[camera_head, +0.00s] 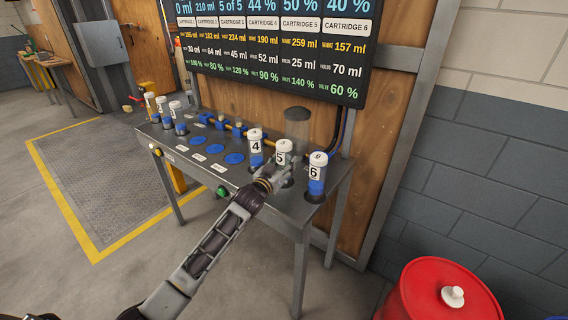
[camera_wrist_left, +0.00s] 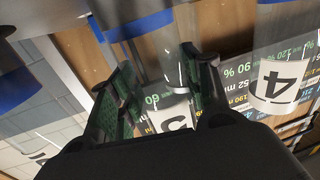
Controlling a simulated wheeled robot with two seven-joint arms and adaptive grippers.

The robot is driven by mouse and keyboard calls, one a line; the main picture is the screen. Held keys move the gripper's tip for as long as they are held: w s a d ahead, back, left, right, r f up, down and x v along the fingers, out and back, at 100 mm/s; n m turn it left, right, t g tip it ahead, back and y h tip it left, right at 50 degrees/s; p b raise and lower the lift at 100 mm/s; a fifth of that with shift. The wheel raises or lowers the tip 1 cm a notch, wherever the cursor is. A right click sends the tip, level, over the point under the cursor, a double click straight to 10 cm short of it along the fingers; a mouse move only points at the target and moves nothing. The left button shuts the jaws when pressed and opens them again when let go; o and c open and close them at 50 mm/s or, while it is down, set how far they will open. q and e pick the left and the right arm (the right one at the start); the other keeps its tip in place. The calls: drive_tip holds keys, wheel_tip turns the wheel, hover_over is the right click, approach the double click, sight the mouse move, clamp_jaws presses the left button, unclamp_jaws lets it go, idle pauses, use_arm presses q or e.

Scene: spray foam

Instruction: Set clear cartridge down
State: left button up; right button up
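Cartridge 5 (camera_head: 284,147), with a white cap and label, stands upright in the row on the grey table, between cartridge 4 (camera_head: 255,146) and cartridge 6 (camera_head: 317,174). My left gripper (camera_head: 266,184) is at its lower body and hides part of it. In the left wrist view, the left gripper (camera_wrist_left: 156,75) has its two green-padded fingers apart, with the label of cartridge 5 (camera_wrist_left: 172,117) showing between them. Both inner pads show; contact with the cartridge is not clear. Cartridge 4 (camera_wrist_left: 280,85) is at the right there. My right gripper is not in view.
Three more cartridges (camera_head: 163,108) stand at the table's left end. Blue discs (camera_head: 234,158) mark the tabletop (camera_head: 205,180). A clear cylinder (camera_head: 297,122) rises behind cartridge 5. A display board (camera_head: 275,45) hangs behind. A red drum (camera_head: 440,295) stands at the lower right.

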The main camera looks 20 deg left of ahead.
use_arm(q)
drive_tip(key=o, duration=0.4)
